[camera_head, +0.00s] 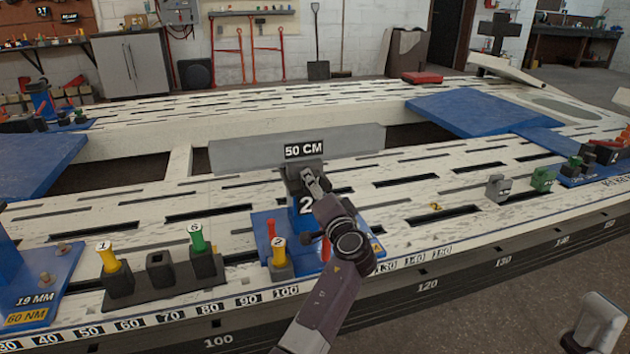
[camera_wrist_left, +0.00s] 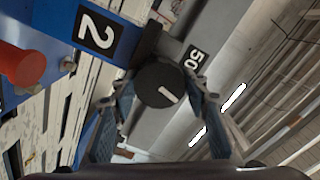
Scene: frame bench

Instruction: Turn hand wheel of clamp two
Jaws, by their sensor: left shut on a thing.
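Clamp two is a blue post (camera_head: 302,222) marked 2 with a black head (camera_head: 304,170), standing on a blue base plate on the bench rail. Its blue side with the 2 label also shows in the left wrist view (camera_wrist_left: 97,30). The hand wheel (camera_wrist_left: 160,84) is a round black disc with a white mark, pointing obliquely in the left wrist view. My left gripper (camera_head: 312,182) is at the clamp head; in the wrist view its fingers (camera_wrist_left: 150,93) are on both sides of the wheel, shut on it. The gripper mostly hides the wheel in the head view.
A grey beam (camera_head: 240,152) labelled 50 CM lies behind the clamp head. Yellow and red pins (camera_head: 278,248) stand on the base plate beside the post. A black holder (camera_head: 160,275) with yellow and green pins is to the left.

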